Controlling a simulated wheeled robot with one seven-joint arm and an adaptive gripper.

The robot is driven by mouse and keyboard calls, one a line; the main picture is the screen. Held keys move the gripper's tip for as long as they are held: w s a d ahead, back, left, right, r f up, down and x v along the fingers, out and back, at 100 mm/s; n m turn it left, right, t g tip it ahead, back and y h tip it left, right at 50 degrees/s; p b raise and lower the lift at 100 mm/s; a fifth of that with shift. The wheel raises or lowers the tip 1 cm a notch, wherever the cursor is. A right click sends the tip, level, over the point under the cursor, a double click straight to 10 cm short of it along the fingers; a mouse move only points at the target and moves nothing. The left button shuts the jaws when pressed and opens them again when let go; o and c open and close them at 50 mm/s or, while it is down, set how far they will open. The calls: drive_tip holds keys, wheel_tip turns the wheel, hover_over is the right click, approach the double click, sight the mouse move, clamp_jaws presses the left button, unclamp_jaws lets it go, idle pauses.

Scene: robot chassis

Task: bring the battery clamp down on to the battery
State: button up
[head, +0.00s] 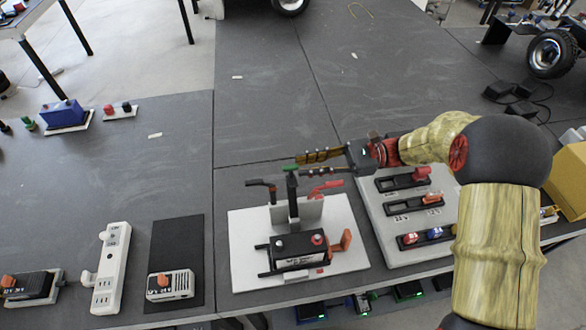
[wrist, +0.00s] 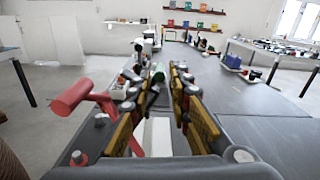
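The battery (head: 300,247) is a black block with a red cap on a white board (head: 345,235). The battery clamp (head: 293,198) appears to be the dark upright piece with a green top, standing raised behind the battery. My gripper (head: 303,164) reaches in from the right at the height of the green top, fingers apart. In the wrist view my gripper (wrist: 160,82) is open with yellow pads on both sides. I cannot tell whether it touches the clamp.
A red lever (head: 325,188) stands right of the clamp, below my fingers, and a black lever (head: 260,184) stands left. An orange lever (head: 346,239) is beside the battery. A fuse-like panel (head: 390,205) lies right.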

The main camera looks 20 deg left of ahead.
sight(294, 165)
drive_tip(key=shift+b+x, duration=0.4)
drive_tip(key=shift+x, duration=1.5)
drive_tip(key=shift+c, duration=0.3)
drive_tip(key=c, duration=0.4)
clamp_jaws()
